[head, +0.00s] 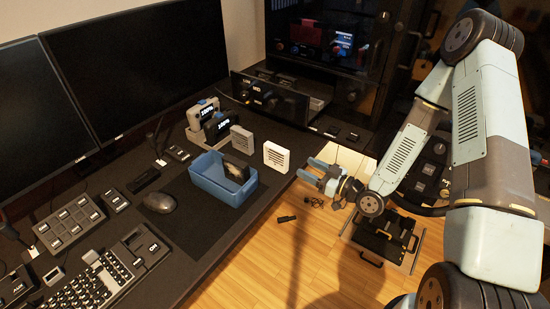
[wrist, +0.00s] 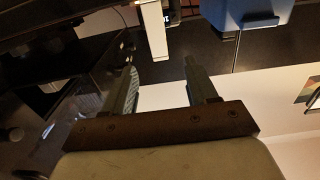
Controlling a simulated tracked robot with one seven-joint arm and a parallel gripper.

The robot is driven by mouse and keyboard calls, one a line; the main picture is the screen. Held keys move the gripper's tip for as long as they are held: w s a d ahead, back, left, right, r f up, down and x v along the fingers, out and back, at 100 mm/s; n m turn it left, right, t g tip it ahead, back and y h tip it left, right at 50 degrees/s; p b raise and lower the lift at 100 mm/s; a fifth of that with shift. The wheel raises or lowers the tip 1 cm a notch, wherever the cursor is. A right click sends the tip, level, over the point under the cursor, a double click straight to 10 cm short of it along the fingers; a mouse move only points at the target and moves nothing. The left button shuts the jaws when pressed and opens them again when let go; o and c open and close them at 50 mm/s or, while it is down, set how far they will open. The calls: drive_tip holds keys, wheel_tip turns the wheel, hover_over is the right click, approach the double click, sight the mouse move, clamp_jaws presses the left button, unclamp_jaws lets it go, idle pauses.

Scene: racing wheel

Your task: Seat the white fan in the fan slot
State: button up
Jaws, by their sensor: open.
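A white slatted block (head: 277,156), which looks like the white fan, stands upright near the desk's right edge. A second, greyer slatted block (head: 242,139) stands behind it to the left. My gripper (head: 310,170) is open and empty, just right of the white block and apart from it. In the wrist view a white upright slab (wrist: 153,32), likely the same block, shows beyond and between my open fingers (wrist: 161,68). I cannot make out the fan slot for sure.
A blue bin (head: 214,191) holding a dark block stands left of the white block. Grey devices (head: 215,124) stand behind it. A dark panel (head: 270,97) and an open cabinet (head: 335,45) are at the back. A dark tray (head: 385,238) lies on the floor.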

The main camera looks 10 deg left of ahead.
sight(287, 158)
drive_tip(key=x, duration=0.8)
drive_tip(key=shift+a, duration=0.2)
drive_tip(key=shift+w+f+x, duration=0.1)
drive_tip(key=shift+w+x, duration=0.05)
drive_tip(key=shift+x, duration=1.2)
drive_tip(key=shift+w+f+x, duration=0.1)
drive_tip(key=shift+x, duration=1.25)
drive_tip(key=shift+d, duration=0.1)
clamp_jaws()
drive_tip(key=shift+r, duration=0.15)
